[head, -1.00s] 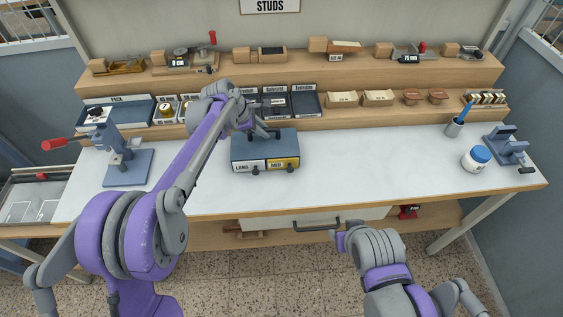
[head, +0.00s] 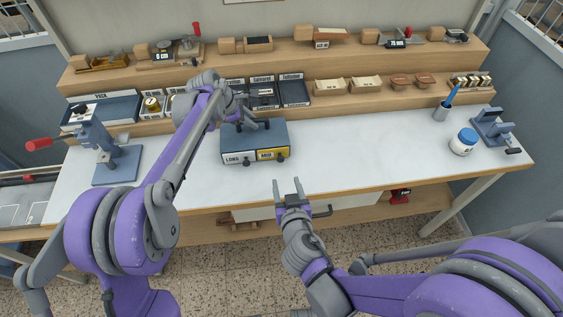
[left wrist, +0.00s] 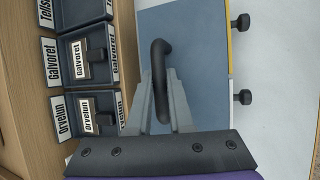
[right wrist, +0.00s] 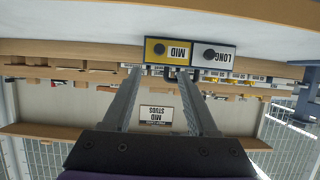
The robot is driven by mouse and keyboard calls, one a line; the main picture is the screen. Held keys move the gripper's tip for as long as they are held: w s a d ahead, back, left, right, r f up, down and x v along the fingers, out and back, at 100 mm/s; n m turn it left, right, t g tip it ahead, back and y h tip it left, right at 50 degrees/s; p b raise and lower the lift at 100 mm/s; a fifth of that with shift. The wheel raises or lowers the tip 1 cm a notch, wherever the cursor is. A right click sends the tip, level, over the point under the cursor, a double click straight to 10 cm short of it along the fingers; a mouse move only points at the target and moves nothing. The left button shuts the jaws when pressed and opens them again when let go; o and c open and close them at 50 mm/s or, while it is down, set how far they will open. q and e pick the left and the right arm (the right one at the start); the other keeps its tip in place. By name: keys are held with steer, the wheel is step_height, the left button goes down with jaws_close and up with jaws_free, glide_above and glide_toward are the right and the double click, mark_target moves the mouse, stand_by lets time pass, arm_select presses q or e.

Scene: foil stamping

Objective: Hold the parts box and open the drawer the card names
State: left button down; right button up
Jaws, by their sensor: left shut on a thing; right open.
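The parts box (head: 270,134) is a blue-grey box on the white bench, with two front drawers. The LONG drawer (head: 237,159) is at left and the yellow-labelled MID drawer (head: 272,155) at right, each with a black knob. Both look closed. My left gripper (head: 246,124) is shut on the box's black top handle (left wrist: 162,60). My right gripper (head: 287,182) is open and empty in front of the bench edge, below the box. In the right wrist view, the MID drawer (right wrist: 175,58) appears beyond its fingertips. The card (right wrist: 156,113) appears upside down, reading MID STUDS.
Labelled trays (head: 262,94) and wooden bins stand on the shelf behind the box. The bench between box and jar is clear.

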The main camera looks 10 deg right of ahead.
mark_target(281, 160)
steer(key=x, duration=1.1)
steer(key=shift+w+f, duration=0.15)
steer(key=shift+w, duration=0.05)
jaws_close()
steer(key=shift+s, duration=0.1)
stand_by(0.9)
